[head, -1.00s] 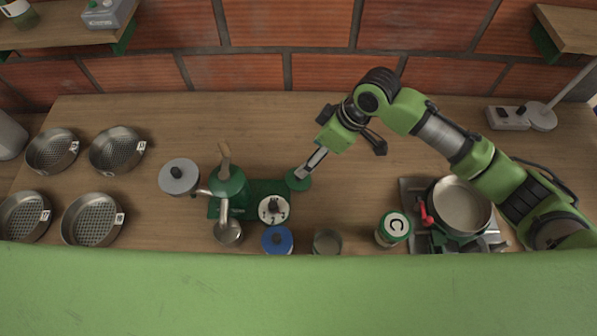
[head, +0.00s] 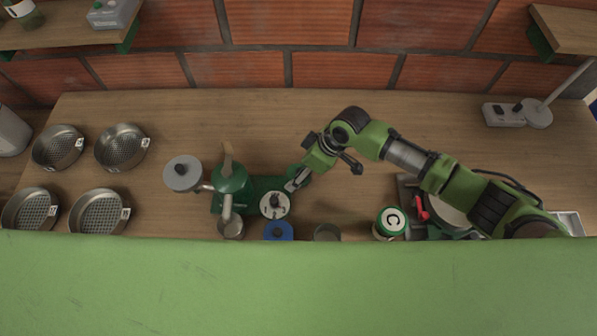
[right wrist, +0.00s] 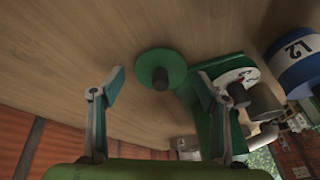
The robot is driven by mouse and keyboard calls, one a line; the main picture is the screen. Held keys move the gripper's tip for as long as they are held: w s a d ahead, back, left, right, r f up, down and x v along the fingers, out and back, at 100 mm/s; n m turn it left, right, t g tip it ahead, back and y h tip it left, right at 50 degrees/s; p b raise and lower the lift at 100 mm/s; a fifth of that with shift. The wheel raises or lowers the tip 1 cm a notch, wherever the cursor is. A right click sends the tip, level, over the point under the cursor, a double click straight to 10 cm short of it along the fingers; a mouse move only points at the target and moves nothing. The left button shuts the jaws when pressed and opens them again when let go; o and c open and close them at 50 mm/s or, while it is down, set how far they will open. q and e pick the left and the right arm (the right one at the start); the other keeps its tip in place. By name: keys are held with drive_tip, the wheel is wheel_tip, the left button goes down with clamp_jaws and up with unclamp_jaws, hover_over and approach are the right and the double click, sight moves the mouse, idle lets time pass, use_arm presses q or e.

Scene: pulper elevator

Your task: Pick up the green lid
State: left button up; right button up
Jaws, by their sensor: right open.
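In the head view the lid (head: 306,180) is partly hidden under my right gripper (head: 291,185). In the right wrist view my right gripper (right wrist: 157,84) is open and empty. I cannot tell the exact gap to the lid. My left gripper is not in view.
A green machine (head: 232,185) and a white dial (head: 275,205) stand left of the gripper. Counter behind the gripper is clear.

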drive_tip(key=c, duration=1)
drive_tip(key=shift+r, duration=0.1)
